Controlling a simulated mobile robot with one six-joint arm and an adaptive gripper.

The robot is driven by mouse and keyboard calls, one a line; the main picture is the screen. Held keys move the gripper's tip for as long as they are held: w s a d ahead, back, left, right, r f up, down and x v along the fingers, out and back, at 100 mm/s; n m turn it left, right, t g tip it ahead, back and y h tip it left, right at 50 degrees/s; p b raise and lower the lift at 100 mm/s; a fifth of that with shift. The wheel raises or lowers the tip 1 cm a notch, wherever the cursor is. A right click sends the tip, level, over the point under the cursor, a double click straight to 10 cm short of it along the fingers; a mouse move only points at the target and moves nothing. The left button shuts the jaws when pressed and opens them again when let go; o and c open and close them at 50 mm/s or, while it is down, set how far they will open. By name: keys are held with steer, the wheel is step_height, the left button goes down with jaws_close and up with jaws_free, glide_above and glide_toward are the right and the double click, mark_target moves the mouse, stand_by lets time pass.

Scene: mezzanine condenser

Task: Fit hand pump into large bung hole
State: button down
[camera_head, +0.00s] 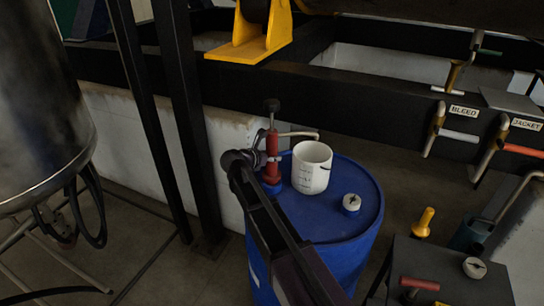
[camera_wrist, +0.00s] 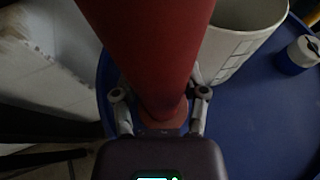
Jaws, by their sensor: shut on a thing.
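The hand pump (camera_head: 272,145) is red and upright, with a black handle on top and a pale spout pointing right. My gripper (camera_head: 262,160) is shut on its body; in the wrist view, my gripper (camera_wrist: 160,94) has a finger on each side of the red pump (camera_wrist: 150,45). The pump's lower end is at the left rear of the blue drum's top (camera_head: 325,222). I cannot tell whether it is in a hole or just above the lid. The large bung hole is not visible; the pump and gripper cover that area.
A white graduated jug (camera_head: 312,168) stands on the drum close right of the pump. A white and blue bung (camera_head: 351,202) sits farther right. A black post (camera_head: 195,120) rises at left, and a black beam (camera_head: 350,97) runs behind.

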mark_target(273, 100)
steer(key=shift+f+b, duration=0.9)
steer(key=shift+f, duration=0.2)
steer(key=shift+c, duration=0.3)
jaws_free()
step_height(273, 100, up, 27)
steer(key=p, duration=2.7)
steer(key=shift+d, duration=0.15)
stand_by(0.3)
